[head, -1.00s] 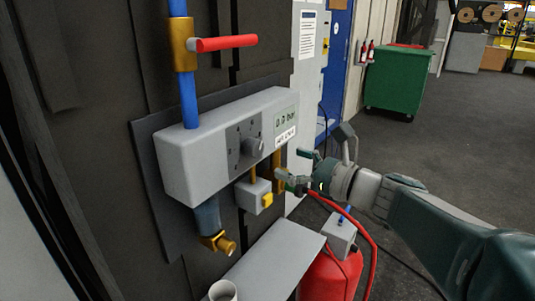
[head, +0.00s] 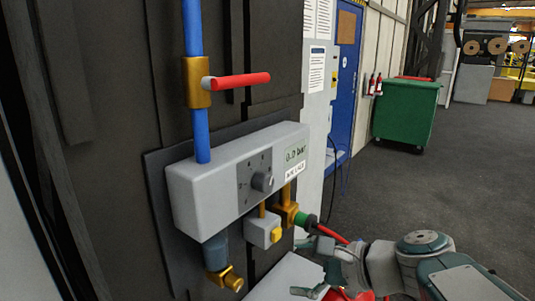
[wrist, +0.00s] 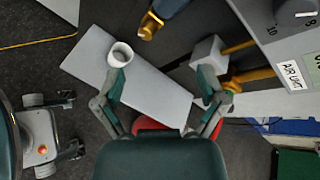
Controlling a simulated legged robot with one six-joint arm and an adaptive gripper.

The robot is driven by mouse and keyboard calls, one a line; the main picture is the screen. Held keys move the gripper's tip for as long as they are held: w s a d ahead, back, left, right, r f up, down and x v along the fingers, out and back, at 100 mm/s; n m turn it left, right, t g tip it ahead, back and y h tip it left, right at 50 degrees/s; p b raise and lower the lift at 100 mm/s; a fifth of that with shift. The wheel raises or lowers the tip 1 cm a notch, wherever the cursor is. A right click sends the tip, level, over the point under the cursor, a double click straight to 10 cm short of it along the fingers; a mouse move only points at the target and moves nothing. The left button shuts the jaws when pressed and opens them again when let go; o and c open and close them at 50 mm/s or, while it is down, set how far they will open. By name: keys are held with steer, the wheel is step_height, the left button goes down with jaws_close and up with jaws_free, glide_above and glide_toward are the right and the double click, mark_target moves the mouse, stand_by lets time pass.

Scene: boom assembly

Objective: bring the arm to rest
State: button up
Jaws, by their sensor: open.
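My gripper (head: 318,271) is in the lower right of the head view, below and right of the grey air unit (head: 240,180). In the wrist view its two fingers are spread with nothing between them (wrist: 163,85). A green connector (head: 306,222) with a red hose (head: 333,234) sits at the brass outlet (head: 286,212) under the unit, apart from the fingers. The hose runs down behind my wrist. The unit's display reads 0.0 bar.
A red valve handle (head: 240,81) sticks out from the blue pipe (head: 194,120). A grey shelf (head: 285,279) with a white cup (wrist: 121,54) lies below the unit. A green bin (head: 405,112) stands farther back. The floor at right is clear.

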steer(key=s+d+f+n+g+h, duration=0.1)
steer(key=s+d+f+n+h, duration=0.7)
steer(key=n, duration=0.8)
steer(key=s+d+h, duration=0.1)
steer(key=s+h, duration=0.1)
steer(key=shift+s+f+h, duration=0.25)
steer(key=shift+h, duration=0.15)
